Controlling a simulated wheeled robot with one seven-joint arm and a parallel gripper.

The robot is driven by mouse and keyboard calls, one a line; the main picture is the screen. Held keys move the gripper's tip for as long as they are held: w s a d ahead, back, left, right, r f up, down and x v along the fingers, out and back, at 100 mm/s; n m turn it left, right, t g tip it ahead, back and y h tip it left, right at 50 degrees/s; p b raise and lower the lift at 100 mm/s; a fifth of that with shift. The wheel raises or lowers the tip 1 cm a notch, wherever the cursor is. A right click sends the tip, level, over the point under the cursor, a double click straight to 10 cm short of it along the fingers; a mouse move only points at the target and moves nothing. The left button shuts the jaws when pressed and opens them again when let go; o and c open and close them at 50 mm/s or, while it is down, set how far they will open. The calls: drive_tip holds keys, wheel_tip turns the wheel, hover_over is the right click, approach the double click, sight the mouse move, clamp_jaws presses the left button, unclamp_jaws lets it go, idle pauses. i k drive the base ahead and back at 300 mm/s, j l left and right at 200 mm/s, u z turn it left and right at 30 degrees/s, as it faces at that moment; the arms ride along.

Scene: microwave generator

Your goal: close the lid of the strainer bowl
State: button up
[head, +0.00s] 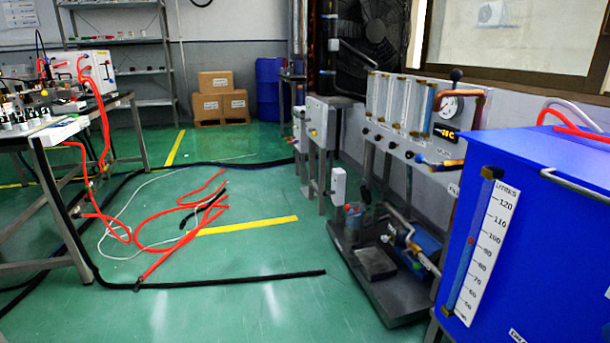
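I cannot make out a strainer bowl or its lid in the head view. A small clear cup-like part with some red (353,217) stands on the low dark platform of the test rig, but it is too small to identify. My gripper is not in view.
A blue tank (545,215) with a litre scale fills the right front. A workbench (70,130) stands left. Red hoses (155,225) and a black cable (240,283) lie on the green floor.

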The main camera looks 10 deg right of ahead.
sight(366, 196)
drive_tip(key=i+j+u, duration=0.1)
drive_tip(key=i+u, duration=0.3)
drive_tip(key=i, duration=1.3)
drive_tip(key=i+z, duration=0.35)
drive_tip(key=i+j+z, duration=0.2)
drive_tip(key=z, duration=0.2)
drive_tip(key=i+j+z, duration=0.6)
drive_tip(key=z, duration=0.2)
drive_tip(key=i+j+z, duration=0.2)
drive_tip(key=j+z, duration=0.25)
drive_tip(key=i+j+z, duration=0.15)
drive_tip(key=j+z, duration=0.3)
drive_tip(key=i+j+z, duration=0.1)
drive_tip(key=j+z, duration=0.3)
